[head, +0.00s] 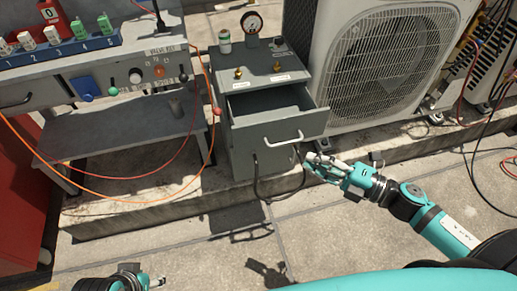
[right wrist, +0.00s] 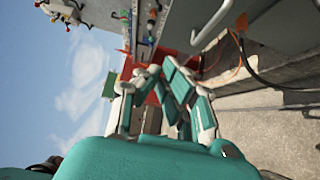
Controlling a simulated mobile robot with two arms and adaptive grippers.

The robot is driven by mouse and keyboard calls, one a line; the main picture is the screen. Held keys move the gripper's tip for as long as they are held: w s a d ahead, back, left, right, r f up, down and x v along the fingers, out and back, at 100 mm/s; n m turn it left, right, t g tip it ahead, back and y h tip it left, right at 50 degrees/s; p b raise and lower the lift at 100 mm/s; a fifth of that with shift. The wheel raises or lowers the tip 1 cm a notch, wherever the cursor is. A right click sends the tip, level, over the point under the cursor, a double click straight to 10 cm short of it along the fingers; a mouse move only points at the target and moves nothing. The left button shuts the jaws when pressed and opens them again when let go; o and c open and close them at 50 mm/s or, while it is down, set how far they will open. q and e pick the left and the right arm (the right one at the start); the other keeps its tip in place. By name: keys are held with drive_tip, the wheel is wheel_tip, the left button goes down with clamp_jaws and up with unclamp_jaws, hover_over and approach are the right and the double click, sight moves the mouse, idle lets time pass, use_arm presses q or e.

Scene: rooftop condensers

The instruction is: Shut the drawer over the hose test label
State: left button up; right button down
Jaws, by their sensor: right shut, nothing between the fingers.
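The grey drawer (head: 248,137) is pulled out of the grey cabinet (head: 243,70), towards me. Its light bar handle (head: 283,138) is on the front. The visible part of its inside looks empty. Small white labels sit on the cabinet top, one near the drawer opening (head: 243,85) and one further right (head: 281,78); their print is too small to read. My right gripper (head: 312,158) is shut and empty, just right of the drawer front and below its corner. In the right wrist view its fingers (right wrist: 165,75) are together, and the handle (right wrist: 217,25) shows beyond. My left gripper (head: 150,280) is at the bottom edge, partly cut off.
A condenser unit (head: 390,65) with a round fan grille stands right of the cabinet. A workbench (head: 125,75) with a numbered rack (head: 62,50) is on the left. An orange cable (head: 120,200) and a dark hose hang near the drawer. The paving in front is clear.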

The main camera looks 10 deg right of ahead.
drive_tip(key=shift+w+d+b+x, duration=0.1)
drive_tip(key=shift+w+d+x, duration=0.2)
drive_tip(key=shift+x, duration=1.85)
drive_tip(key=shift+w+d+b+x, duration=0.1)
drive_tip(key=shift+w+d+x, duration=0.15)
drive_tip(key=shift+x, duration=1.95)
drive_tip(key=shift+w+d+b+x, duration=0.1)
drive_tip(key=shift+w+d+x, duration=0.2)
drive_tip(key=shift+x, duration=1.85)
drive_tip(key=w, duration=1.2)
drive_tip(key=shift+w+a+b, duration=0.25)
drive_tip(key=shift+w+b, duration=0.05)
drive_tip(key=shift+w, duration=0.35)
drive_tip(key=shift+d+r, duration=0.1)
drive_tip(key=shift+r, duration=0.1)
drive_tip(key=shift+w, duration=0.1)
